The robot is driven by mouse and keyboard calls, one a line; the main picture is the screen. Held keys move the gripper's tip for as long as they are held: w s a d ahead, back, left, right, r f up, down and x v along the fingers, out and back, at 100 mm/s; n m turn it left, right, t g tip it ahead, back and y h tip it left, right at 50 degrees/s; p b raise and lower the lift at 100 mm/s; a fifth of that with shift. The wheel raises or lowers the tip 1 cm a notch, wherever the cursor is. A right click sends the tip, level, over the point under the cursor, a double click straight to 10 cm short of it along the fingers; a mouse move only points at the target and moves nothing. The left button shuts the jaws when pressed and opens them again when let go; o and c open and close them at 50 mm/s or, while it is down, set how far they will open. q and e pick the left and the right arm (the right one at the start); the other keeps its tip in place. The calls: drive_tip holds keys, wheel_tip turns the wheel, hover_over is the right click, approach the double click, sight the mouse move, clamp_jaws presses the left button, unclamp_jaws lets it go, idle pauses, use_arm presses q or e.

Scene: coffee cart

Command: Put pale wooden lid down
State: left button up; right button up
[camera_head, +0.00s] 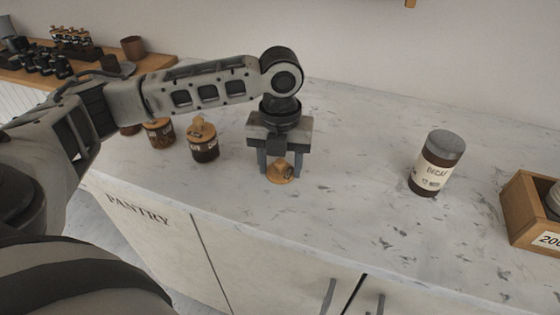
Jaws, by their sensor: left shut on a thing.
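The pale wooden lid (280,173) is a small tan disc with a knob, low over the marble counter. My left gripper (279,160) points down from above, with its two fingers shut on the lid's knob. The lid looks at or very near the counter surface; I cannot tell whether it touches. My right gripper does not show.
Jars with wooden lids, one here (205,142) and one here (158,133), stand left of my gripper on the marble counter (340,175). A dark jar with a grey lid (437,163) stands to the right. A wooden crate (527,205) is at the right edge. The counter between is clear.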

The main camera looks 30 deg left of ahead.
sight(280, 163)
use_arm(q)
drive_tip(key=shift+f, duration=0.15)
drive_tip(key=o, duration=0.9)
drive_tip(key=shift+o, duration=0.2)
wheel_tip(280, 163, up, 12)
drive_tip(key=shift+r, duration=0.2)
drive_tip(key=shift+f, duration=0.1)
